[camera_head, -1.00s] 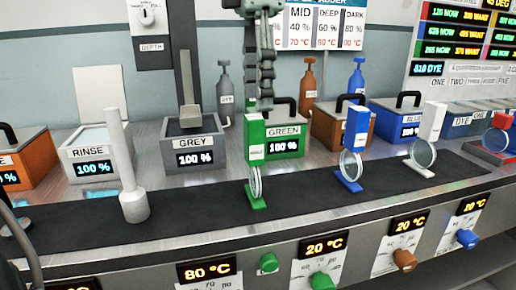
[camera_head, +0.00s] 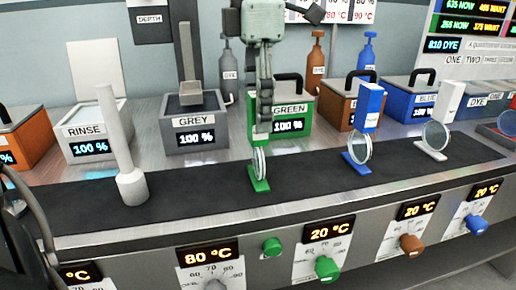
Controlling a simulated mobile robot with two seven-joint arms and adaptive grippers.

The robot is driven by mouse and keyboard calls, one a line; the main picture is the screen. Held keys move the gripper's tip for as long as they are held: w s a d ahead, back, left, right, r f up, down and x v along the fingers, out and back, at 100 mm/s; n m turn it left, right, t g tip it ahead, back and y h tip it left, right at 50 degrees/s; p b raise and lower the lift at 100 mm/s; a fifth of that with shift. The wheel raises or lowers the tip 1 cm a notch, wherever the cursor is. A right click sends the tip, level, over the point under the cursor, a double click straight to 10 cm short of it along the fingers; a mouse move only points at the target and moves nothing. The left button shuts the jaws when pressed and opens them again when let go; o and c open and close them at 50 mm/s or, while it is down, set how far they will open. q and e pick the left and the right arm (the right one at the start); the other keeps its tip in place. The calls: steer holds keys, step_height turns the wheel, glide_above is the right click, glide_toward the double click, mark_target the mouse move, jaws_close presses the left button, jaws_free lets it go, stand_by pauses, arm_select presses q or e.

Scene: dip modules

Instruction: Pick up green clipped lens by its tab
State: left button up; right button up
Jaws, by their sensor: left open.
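The green clipped lens (camera_head: 259,165) stands upright on the black mat (camera_head: 320,172), with its round glass seen nearly edge-on above a small green foot. Its green tab (camera_head: 260,135) points up, and its upper part is hidden behind my left gripper (camera_head: 264,112). My left gripper comes down from above with its fingers at the tab, seen nearly edge-on. It is open. Whether the fingers touch the tab cannot be told. My right gripper is not in view.
A blue clipped lens (camera_head: 367,105) and a white one (camera_head: 447,102) stand to the right on the mat. A white post (camera_head: 133,186) stands to the left. Behind are the rinse tank (camera_head: 95,148), grey tank (camera_head: 196,137) and green tank (camera_head: 291,125). Knobs line the front panel.

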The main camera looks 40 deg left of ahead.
arm_select(q)
steer(key=shift+c, duration=0.5)
jaws_close()
steer(key=shift+r, duration=0.1)
